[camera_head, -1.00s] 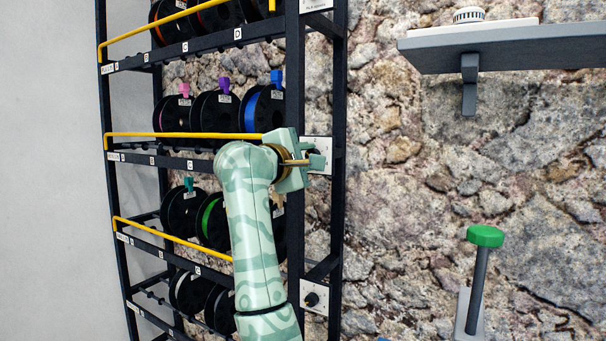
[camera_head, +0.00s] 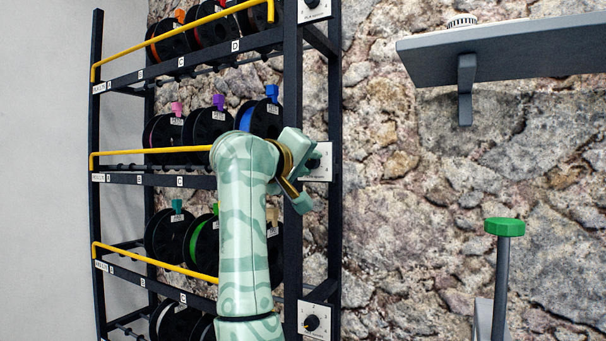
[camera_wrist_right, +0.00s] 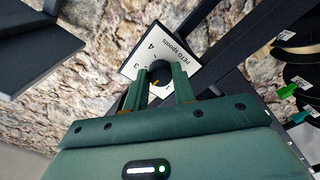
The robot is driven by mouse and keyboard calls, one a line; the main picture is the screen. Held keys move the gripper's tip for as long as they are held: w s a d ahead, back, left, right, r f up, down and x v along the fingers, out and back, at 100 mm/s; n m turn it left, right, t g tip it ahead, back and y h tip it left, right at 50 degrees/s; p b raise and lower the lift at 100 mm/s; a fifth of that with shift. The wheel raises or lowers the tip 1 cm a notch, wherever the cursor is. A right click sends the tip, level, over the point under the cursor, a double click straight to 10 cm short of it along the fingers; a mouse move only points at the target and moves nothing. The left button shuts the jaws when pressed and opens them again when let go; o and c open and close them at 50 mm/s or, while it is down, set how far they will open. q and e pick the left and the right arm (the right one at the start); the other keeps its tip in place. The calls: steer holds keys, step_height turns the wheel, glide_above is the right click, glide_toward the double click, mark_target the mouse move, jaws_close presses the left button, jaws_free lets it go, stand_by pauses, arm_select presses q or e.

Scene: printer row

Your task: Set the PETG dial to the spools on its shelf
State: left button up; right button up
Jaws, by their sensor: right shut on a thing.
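In the right wrist view my right gripper (camera_wrist_right: 160,84) is shut on the knob, one finger on each side; the fingers hide part of the scale. In the head view the same plate (camera_head: 321,174) shows at the rack's right post, partly behind my right gripper (camera_head: 309,167). On the shelf beside it, spools with a pink tag (camera_head: 163,132), a purple tag (camera_head: 207,126) and a blue tag (camera_head: 264,118) show. My left gripper is not in view.
The black rack has yellow bars (camera_head: 150,152) along its shelves. Other dial plates are above (camera_head: 314,9) and below (camera_head: 313,321). A grey wall shelf (camera_head: 500,50) and a green-topped post (camera_head: 504,227) stand right, before the stone wall.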

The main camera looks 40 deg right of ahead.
steer(key=m+b, duration=0.2)
steer(key=m, duration=0.1)
steer(key=shift+w+f+m, duration=0.15)
steer(key=shift+f+m, duration=0.15)
steer(key=m+b, duration=0.1)
steer(key=m, duration=0.3)
steer(key=shift+m+b, duration=0.45)
steer(key=shift+m, duration=0.95)
steer(key=shift+r, duration=0.1)
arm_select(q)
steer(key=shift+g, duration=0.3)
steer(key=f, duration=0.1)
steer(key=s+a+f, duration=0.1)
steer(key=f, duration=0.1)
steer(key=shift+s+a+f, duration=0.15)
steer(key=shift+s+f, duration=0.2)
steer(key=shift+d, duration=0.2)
